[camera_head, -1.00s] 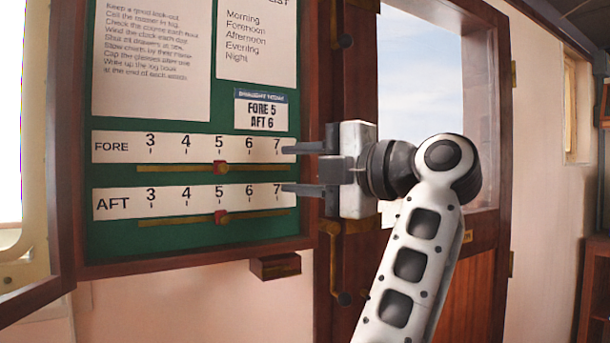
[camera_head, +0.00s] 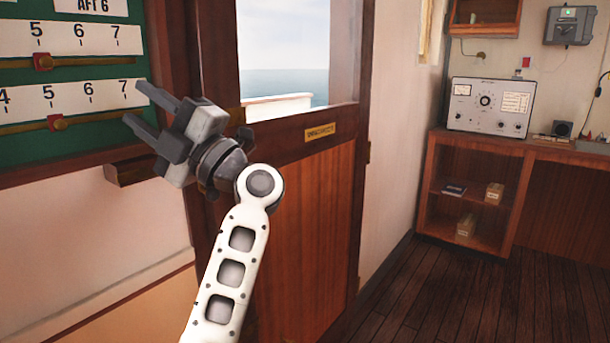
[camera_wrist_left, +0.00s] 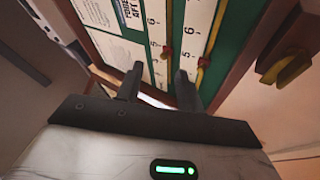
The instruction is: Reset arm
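My left gripper (camera_head: 134,102) is open and empty, its two dark fingers apart, beside the right edge of the green draught board (camera_head: 15,150). It also shows open in the left wrist view (camera_wrist_left: 158,72), fingers toward the board. The upper scale's red slider (camera_head: 42,62) stands near 5. The lower scale's brass slider with a red mark (camera_head: 57,122) stands a little right of 5. I see no contact between the fingers and either slider. My right gripper is not in view.
A wooden door (camera_head: 305,220) with a window onto the sea stands behind my left arm. A small wooden ledge (camera_head: 130,172) sits under the board. A wooden shelf unit (camera_head: 470,190) with a grey instrument (camera_head: 488,107) on top stands at the right. The dark plank floor (camera_head: 450,300) is clear.

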